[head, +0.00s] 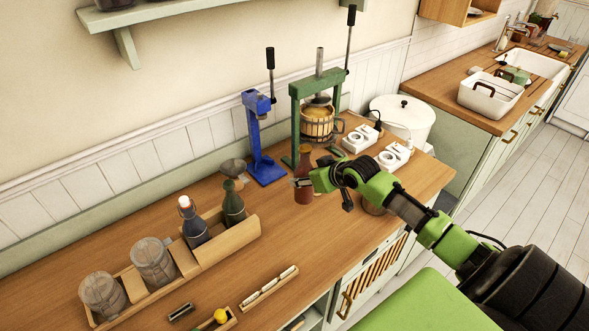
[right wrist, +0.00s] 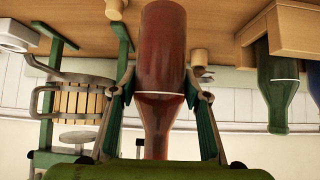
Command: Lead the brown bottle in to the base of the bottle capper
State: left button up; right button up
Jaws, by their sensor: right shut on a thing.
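The brown bottle (head: 303,189) is upright in front of the green press, to the right of the blue bottle capper. My right gripper (head: 306,182) is shut around it. In the right wrist view, which is upside down, the brown bottle (right wrist: 161,52) stands between both fingers of my right gripper (right wrist: 160,92). Whether its bottom touches the worktop is unclear. The bottle capper (head: 264,168) is a blue stand with a black-handled lever, its base on the worktop near the wall. The base looks empty. My left gripper is out of view.
A green press (head: 294,118) with a slatted basket stands right of the capper. A wooden holder (head: 228,243) with a blue bottle (head: 194,226) and a green bottle (head: 233,204) lies to the left. A small funnel (head: 232,167) is beside the capper. Worktop (head: 275,225) before the capper is clear.

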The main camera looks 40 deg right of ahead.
jog(key=shift+w+d+f+p, duration=0.1)
jog(key=shift+w+d+p, duration=0.1)
jog(key=shift+p, duration=0.15)
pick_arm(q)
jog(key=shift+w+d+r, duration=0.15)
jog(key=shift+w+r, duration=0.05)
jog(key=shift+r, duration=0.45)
pick_arm(e)
jog(key=shift+s+d, duration=0.1)
jog(key=shift+w+f+b, duration=0.2)
jog(key=shift+w+b, duration=0.15)
jog(key=shift+w, duration=0.25)
jog(key=shift+w+f+b, duration=0.15)
jog(key=shift+w+b, duration=0.2)
jog(key=shift+w, duration=0.2)
pick_arm(q)
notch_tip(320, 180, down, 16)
jog(key=b, duration=1.5)
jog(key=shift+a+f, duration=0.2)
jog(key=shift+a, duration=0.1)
pick_arm(e)
jog(key=w+a+f, duration=0.1)
jog(key=w+a, duration=0.1)
jog(key=w, duration=1.7)
jog(key=shift+w+f, duration=0.2)
jog(key=shift+w, duration=0.1)
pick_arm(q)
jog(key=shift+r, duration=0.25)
